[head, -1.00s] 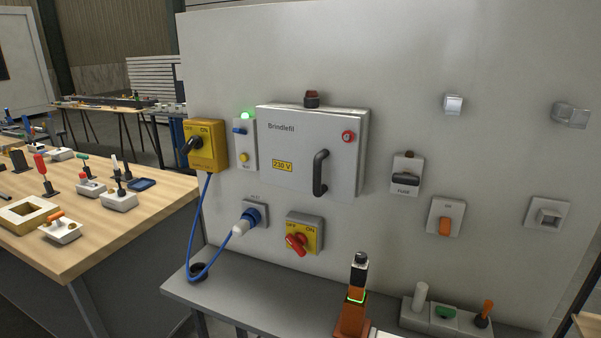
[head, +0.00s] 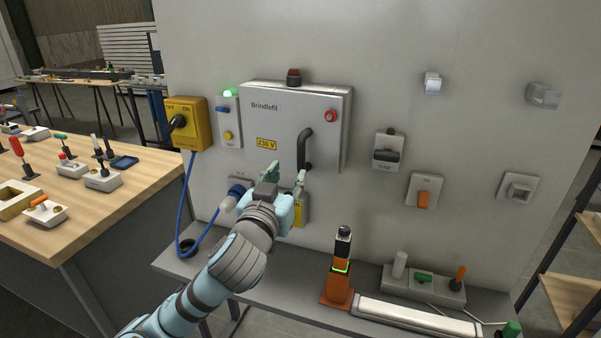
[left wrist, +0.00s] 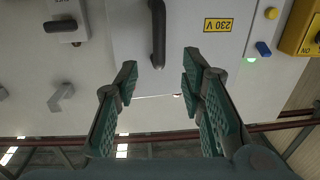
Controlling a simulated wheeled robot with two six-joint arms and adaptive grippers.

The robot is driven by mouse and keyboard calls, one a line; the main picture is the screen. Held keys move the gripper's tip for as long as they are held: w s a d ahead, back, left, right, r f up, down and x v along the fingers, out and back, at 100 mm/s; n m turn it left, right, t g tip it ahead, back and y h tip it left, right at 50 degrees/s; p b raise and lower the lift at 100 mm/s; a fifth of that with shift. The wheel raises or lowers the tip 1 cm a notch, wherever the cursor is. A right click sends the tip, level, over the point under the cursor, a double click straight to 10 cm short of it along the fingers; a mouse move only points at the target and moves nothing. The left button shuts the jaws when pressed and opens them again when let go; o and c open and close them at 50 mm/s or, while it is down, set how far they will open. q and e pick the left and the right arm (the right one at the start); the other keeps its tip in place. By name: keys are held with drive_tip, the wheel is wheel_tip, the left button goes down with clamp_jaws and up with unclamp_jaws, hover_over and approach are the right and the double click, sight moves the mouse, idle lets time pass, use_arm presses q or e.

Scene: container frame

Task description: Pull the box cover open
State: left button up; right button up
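The box (head: 285,120) is a grey-white wall box marked "Brindlefil", with a yellow 230 V label. Its cover looks shut. A dark upright handle (head: 306,147) sits on the right part of the cover. My left gripper (head: 287,170) is in front of the lower part of the box, with its fingers spread and nothing between them. In the left wrist view, which shows the box upside down, the handle (left wrist: 158,35) lies ahead of and between the open green-padded fingers (left wrist: 157,80), apart from them. My right gripper is not in view.
A yellow switch (head: 186,123), a blue plug (head: 238,190) with its cable and a fuse unit (head: 388,151) are on the wall around the box. A grey shelf (head: 285,277) below carries an orange signal post (head: 340,275). A wooden bench (head: 90,205) stands left.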

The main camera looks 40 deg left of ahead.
sight(300, 155)
use_arm(q)
drive_tip(key=b+x, duration=0.4)
drive_tip(key=x, duration=0.7)
drive_tip(key=shift+w+f, duration=0.1)
drive_tip(key=shift+w, duration=0.2)
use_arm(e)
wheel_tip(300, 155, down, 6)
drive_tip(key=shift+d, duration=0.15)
use_arm(q)
clamp_jaws()
